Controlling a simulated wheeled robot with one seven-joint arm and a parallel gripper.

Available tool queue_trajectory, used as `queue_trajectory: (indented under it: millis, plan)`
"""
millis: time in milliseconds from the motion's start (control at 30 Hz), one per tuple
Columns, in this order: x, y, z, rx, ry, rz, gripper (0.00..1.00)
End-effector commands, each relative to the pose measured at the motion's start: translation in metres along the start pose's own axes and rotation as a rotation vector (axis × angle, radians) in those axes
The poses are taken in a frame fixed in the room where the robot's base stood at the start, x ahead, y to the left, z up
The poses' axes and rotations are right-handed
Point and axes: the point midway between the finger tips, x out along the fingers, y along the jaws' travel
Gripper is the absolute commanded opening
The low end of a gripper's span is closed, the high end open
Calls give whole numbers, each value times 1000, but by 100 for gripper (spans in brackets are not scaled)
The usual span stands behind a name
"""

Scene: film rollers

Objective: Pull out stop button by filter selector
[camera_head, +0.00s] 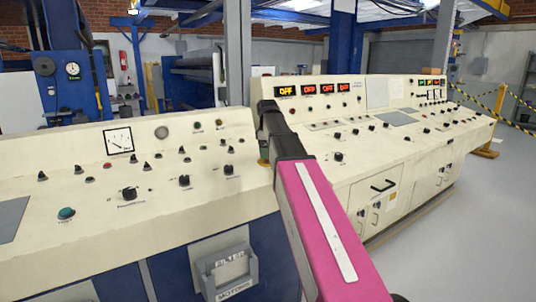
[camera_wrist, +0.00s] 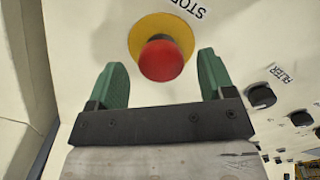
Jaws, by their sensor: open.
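The red stop button (camera_wrist: 161,60) sits on a round yellow plate (camera_wrist: 180,30) in the wrist view, with a STOP label beside it. My gripper (camera_wrist: 161,73) is open, with one green finger on each side of the red button. The fingers look apart from the button; I cannot tell the exact depth. The black filter selector knob (camera_wrist: 262,96) is to the right, next to a FILTER label (camera_wrist: 283,73). In the head view my dark gripper and pink arm cover the console near the button, and the red button is hidden there.
The cream control console (camera_head: 75,165) carries several other knobs and a green button (camera_head: 66,213). A raised console with red displays (camera_head: 310,90) stands to the right. More black knobs (camera_wrist: 301,118) lie below the filter selector. The floor (camera_head: 480,210) at right is clear.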

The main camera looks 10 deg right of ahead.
Motion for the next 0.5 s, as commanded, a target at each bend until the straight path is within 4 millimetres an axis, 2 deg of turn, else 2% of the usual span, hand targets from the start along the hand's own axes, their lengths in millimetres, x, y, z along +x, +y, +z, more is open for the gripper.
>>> queue_trajectory:
  millis: [167, 467, 500]
  plan:
    - [11, 0, 0, 0, 0, 0, 75]
    - [13, 0, 0, 0, 0, 0, 75]
    - [13, 0, 0, 0, 0, 0, 66]
